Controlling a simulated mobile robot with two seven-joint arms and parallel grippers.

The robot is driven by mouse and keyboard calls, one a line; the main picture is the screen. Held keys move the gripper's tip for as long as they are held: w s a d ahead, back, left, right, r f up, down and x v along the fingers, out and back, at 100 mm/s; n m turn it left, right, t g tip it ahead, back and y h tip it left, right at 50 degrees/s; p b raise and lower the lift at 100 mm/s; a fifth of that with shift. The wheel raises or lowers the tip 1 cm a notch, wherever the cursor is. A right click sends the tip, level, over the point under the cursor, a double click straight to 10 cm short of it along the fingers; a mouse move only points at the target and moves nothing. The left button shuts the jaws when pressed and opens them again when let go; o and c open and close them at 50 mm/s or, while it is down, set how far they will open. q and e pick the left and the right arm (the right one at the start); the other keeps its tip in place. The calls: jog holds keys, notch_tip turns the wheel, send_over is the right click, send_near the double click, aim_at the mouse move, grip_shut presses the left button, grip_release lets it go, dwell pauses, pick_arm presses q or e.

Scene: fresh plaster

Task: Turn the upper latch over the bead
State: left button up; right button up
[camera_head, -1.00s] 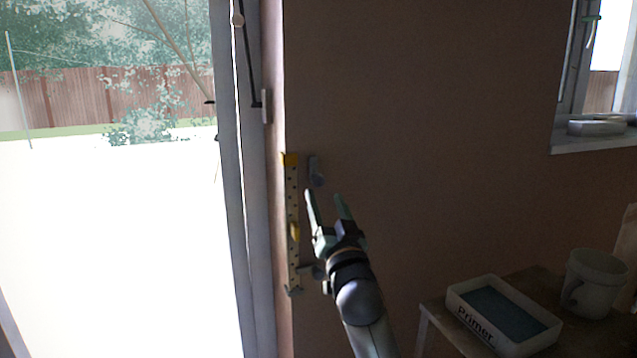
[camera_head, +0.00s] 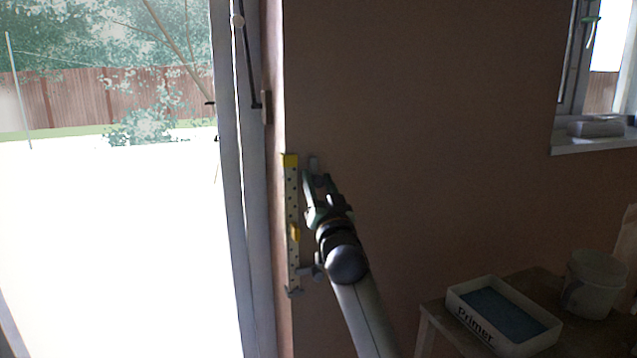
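The bead (camera_head: 291,205) is a pale, dotted upright strip at the wall's edge beside the door frame. It has a yellow top end and a yellow piece (camera_head: 295,232) partway down. The upper latch (camera_head: 313,163) is a small grey piece just right of the bead's top; only its top shows above my fingers. The lower latch (camera_head: 306,271) is grey and sits by the bead's lower end. My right gripper (camera_head: 317,178) is at the upper latch, its fingers close together and hiding most of it. Whether they grip it cannot be seen. My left gripper is not in view.
A bright glazed door with a grey frame (camera_head: 240,200) fills the left. At the lower right, a wooden stand (camera_head: 432,312) holds a white Primer tray (camera_head: 541,340) and a pale bucket (camera_head: 592,290). A window sill (camera_head: 590,143) is upper right. The middle wall is bare.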

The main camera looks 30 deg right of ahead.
jog(key=c, duration=0.6)
grip_shut()
